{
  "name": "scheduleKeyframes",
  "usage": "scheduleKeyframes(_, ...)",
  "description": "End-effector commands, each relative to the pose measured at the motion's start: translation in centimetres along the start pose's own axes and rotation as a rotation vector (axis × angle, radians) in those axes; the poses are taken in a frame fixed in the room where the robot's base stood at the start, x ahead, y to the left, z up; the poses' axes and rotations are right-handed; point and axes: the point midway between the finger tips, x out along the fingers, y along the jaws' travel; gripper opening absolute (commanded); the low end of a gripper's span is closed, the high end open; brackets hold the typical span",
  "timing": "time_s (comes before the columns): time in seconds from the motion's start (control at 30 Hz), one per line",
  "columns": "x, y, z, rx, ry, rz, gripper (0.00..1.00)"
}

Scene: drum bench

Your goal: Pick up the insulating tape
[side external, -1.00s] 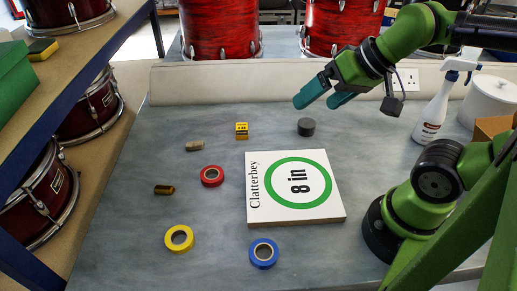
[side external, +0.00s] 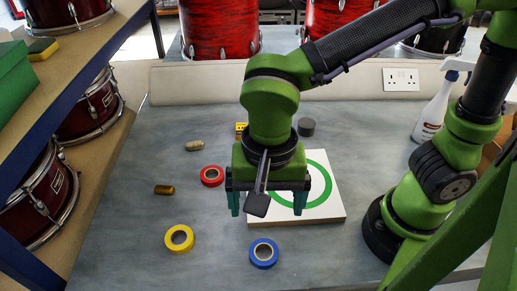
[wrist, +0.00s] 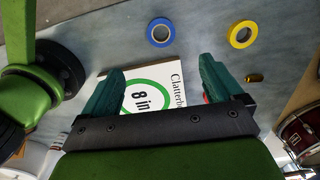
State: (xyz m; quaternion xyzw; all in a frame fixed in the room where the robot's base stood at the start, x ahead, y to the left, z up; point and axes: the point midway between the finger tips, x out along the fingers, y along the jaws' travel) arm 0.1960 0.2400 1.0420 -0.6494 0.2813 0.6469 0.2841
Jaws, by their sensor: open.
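Three rolls that look like insulating tape lie flat on the bench: a red roll (side external: 204,178), a yellow roll (side external: 169,246) and a blue roll (side external: 254,261). The blue roll (wrist: 152,34) and yellow roll (wrist: 233,42) also show beyond the fingers in the wrist view. Only a sliver of red shows there behind the right finger. My gripper (side external: 267,206) points down, open and empty, over the left part of the white square box. In the wrist view its teal fingers (wrist: 161,70) stand wide apart with the box between them.
The white "8 in" box (side external: 325,208) lies mid-bench, partly hidden by my gripper. A dark grey round piece (side external: 306,127), yellow block (side external: 240,127), beige piece (side external: 194,146) and brass piece (side external: 164,189) lie around. A spray bottle (side external: 431,118) stands right. Shelves with drums (side external: 42,188) border the left.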

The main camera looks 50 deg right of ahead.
Motion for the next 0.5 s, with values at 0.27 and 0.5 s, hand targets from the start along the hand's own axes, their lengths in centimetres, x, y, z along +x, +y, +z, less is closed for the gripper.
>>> scheduleKeyframes(0.27,3.1,0.3,-0.1,0.065,0.0,0.013,0.93)
scheduleKeyframes(0.5,8.4,0.3,-0.1,0.062,0.0,0.013,0.93)
